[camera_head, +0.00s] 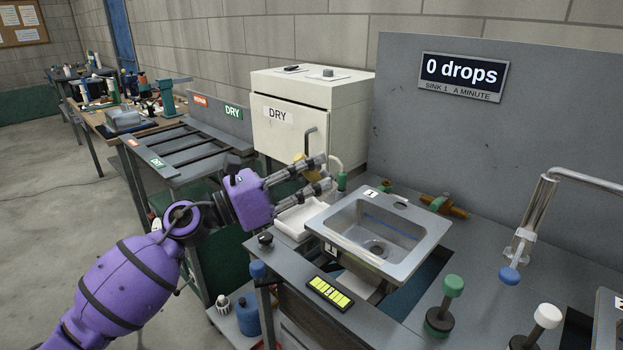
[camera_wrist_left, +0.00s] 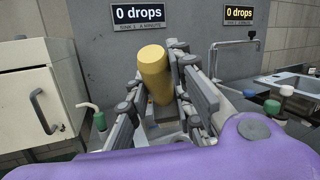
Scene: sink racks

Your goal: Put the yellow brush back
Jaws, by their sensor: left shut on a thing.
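The yellow brush shows in the left wrist view as a thick yellow cylinder (camera_wrist_left: 154,72) between my left fingers, its rounded top rising above them. My left gripper (camera_head: 322,173) is shut on it. In the head view only a bit of yellow (camera_head: 311,174) shows between and behind the fingers. The gripper is over the left end of the sink counter, above a white tray (camera_head: 297,222) and left of the steel sink (camera_head: 405,222). The brush's lower end is hidden by the fingers. My right gripper is not in view.
A green-topped bottle (camera_head: 341,182) stands just beyond my fingers. A white DRY cabinet (camera_head: 290,140) is behind. A slatted DRY rack (camera_head: 185,150) is to the left. Valve knobs (camera_head: 453,286) and a faucet (camera_head: 540,210) stand to the right.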

